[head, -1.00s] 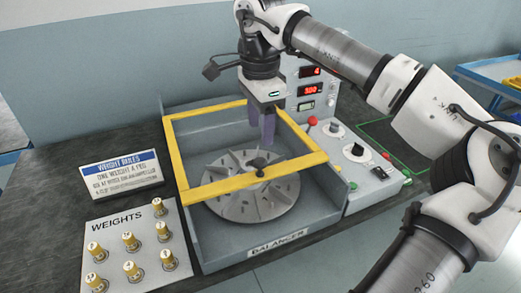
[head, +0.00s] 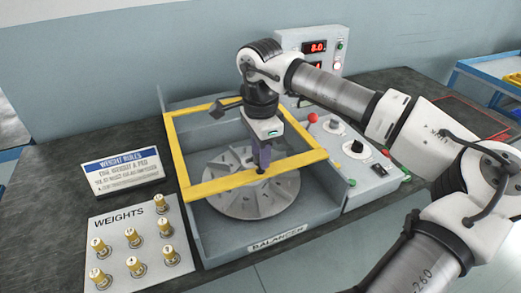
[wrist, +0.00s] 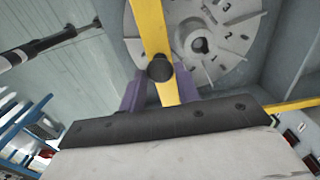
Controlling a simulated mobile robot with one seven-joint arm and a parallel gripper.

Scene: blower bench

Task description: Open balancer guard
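The balancer guard is a yellow frame (head: 222,184) lying flat over the balancer (head: 220,248); it looks closed. A dark round knob (wrist: 160,68) sits on its front bar, and shows in the head view (head: 261,170) at my fingertips. My gripper (head: 262,158) points down at that bar from above. In the wrist view my two purple fingers (wrist: 159,88) stand apart, one on each side of the bar and knob. I cannot tell whether either finger touches the knob. The round numbered rotor (head: 235,200) lies under the guard.
A weights board (head: 112,250) with several brass weights and a weight rules sign (head: 122,170) are at left. A blue cart (head: 490,75) is at far right.

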